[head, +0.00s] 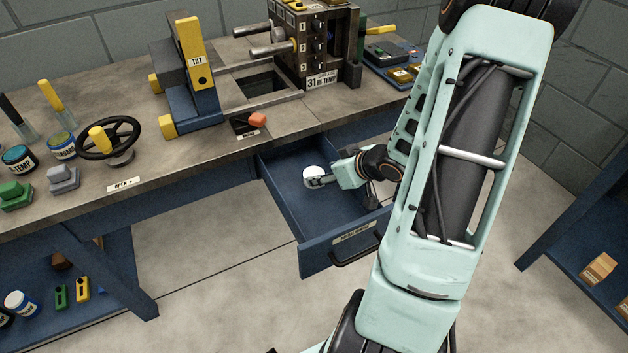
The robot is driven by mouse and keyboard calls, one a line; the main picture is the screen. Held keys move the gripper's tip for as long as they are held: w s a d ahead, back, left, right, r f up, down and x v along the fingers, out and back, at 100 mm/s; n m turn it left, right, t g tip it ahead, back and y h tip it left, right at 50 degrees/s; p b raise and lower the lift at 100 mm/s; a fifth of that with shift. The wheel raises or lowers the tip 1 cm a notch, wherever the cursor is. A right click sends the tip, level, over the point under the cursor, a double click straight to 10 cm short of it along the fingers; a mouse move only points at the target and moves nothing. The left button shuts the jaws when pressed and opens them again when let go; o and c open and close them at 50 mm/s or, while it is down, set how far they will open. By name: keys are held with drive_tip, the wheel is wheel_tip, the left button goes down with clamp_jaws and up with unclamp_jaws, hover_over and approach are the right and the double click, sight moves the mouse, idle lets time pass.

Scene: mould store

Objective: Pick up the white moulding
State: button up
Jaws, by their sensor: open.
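The white moulding (313,170) is a small round white piece inside the open blue drawer (316,247) under the bench. My gripper (316,181) reaches into the drawer from the right, with its fingers at the near side of the moulding. The fingers are open. They overlap the lower edge of the moulding in the head view, and I cannot tell whether they touch it. Part of the moulding is hidden behind the fingers.
The workbench (215,150) edge lies just above the drawer. On it stand a black handwheel (108,138), a blue tilt stand (191,110), a machine block (310,45) and an orange piece (257,119). The drawer's left part is clear. A blue shelf (590,225) stands at right.

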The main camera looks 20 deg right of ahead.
drive_tip(key=b+x, duration=0.3)
drive_tip(key=x, duration=0.2)
drive_tip(key=shift+w+f, duration=0.2)
drive_tip(key=shift+f, duration=0.05)
drive_tip(key=shift+r, duration=0.1)
drive_tip(key=shift+c, duration=0.5)
drive_tip(key=c, duration=0.5)
